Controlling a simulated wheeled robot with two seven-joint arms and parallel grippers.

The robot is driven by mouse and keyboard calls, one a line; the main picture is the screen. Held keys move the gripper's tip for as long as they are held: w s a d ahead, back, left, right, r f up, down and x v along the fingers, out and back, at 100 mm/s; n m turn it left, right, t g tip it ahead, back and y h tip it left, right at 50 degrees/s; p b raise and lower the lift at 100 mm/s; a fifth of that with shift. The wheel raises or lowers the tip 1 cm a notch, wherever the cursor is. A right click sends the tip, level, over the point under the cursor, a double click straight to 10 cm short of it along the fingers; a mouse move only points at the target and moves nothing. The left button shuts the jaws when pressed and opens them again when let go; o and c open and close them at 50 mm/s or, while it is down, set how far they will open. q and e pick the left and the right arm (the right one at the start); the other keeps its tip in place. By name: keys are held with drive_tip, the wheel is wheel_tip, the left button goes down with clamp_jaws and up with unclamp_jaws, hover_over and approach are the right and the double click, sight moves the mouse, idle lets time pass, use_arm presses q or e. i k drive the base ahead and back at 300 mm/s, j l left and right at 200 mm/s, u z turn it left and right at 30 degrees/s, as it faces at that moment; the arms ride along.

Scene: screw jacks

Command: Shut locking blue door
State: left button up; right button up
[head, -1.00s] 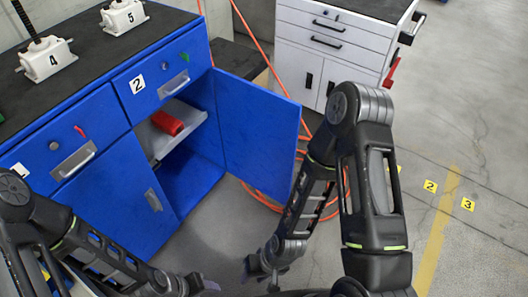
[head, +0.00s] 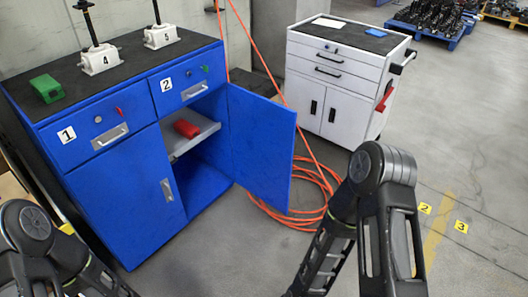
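The blue door (head: 261,150) of the blue cabinet (head: 124,201) stands wide open, swung out to the right from its hinge side. Behind it, the open compartment shows a grey shelf with a red object (head: 187,128) on it. The left door, with a silver handle (head: 167,190), is closed. My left arm is at the lower left and my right arm is at the lower right, in front of the cabinet and apart from the open door. Both grippers are below the picture edge and out of view.
An orange hose (head: 318,187) lies coiled on the floor just beyond the open door. A white tool cart (head: 339,80) stands behind it. Two white jacks (head: 100,59) and a green box (head: 46,88) stand on the cabinet top. Floor in front of the door is clear.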

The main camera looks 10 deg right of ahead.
sight(263, 130)
drive_tip(key=u, duration=1.45)
drive_tip(key=l+u, duration=0.3)
drive_tip(key=k+l, duration=0.1)
drive_tip(key=l, duration=0.55)
drive_tip(key=k+l, duration=0.15)
drive_tip(key=l, duration=0.55)
drive_tip(key=k+l, duration=0.1)
drive_tip(key=l, duration=0.55)
drive_tip(key=k+l, duration=0.15)
drive_tip(key=l, duration=0.55)
drive_tip(key=k+l, duration=0.1)
drive_tip(key=l, duration=0.55)
drive_tip(key=k+l, duration=0.15)
drive_tip(key=l, duration=0.55)
drive_tip(key=k+l, duration=0.1)
drive_tip(key=l, duration=0.55)
drive_tip(key=k+l, duration=0.15)
drive_tip(key=l, duration=0.5)
